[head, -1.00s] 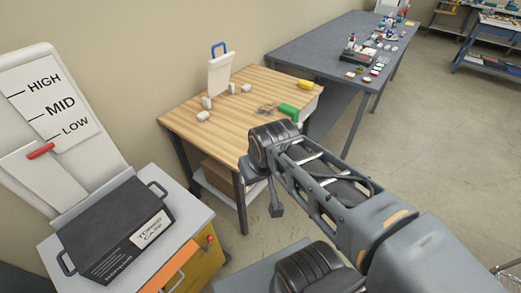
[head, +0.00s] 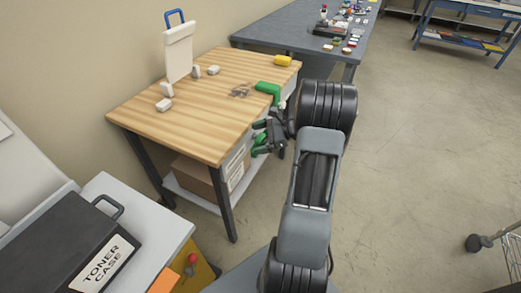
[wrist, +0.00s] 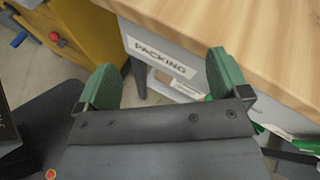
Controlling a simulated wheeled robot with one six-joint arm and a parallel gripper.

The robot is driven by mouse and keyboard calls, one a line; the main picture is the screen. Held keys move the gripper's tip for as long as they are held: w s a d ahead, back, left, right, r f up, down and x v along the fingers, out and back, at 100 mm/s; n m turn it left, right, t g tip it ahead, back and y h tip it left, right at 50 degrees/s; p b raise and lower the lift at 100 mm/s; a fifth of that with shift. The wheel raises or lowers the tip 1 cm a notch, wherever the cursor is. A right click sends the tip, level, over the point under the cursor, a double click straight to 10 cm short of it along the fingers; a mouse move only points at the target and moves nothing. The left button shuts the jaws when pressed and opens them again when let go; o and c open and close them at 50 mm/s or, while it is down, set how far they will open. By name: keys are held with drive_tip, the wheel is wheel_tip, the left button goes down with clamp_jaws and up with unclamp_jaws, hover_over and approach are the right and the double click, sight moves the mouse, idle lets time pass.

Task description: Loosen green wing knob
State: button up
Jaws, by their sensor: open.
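A green clamp-like piece (head: 268,88) sits at the right edge of the wooden table in the head view. The green wing knob is not clearly made out. In the wrist view a bit of green (wrist: 258,128) shows low under the table edge, partly behind my right finger; I cannot tell if it is the knob. My gripper (head: 260,131) is open, with green finger pads, beside the table's front right side and below its top. In the wrist view my gripper (wrist: 167,80) has nothing between its fingers and faces the table's front edge and a PACKING label (wrist: 160,56).
The wooden table (head: 185,105) holds a white upright board (head: 178,55), several white blocks and a yellow piece (head: 283,61). A toner case (head: 75,250) sits on a cabinet at lower left. A grey table (head: 285,30) stands behind.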

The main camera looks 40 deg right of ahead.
sight(263, 138)
drive_tip(key=s+d+f+m+t+h+b, duration=0.15)
drive_tip(key=d+f+m+t+b, duration=0.25)
drive_tip(key=d+f+m+t, duration=0.65)
drive_tip(key=w+a+g, duration=0.1)
drive_tip(key=w, duration=0.3)
drive_tip(key=w+a+n+g+h, duration=0.1)
drive_tip(key=w, duration=0.2)
drive_tip(key=w+a+f+n+g, duration=0.1)
drive_tip(key=w, duration=0.3)
drive_tip(key=shift+w+f+b, duration=0.1)
drive_tip(key=shift+w+b, duration=0.2)
drive_tip(key=c, duration=0.9)
drive_tip(key=shift+c, duration=0.2)
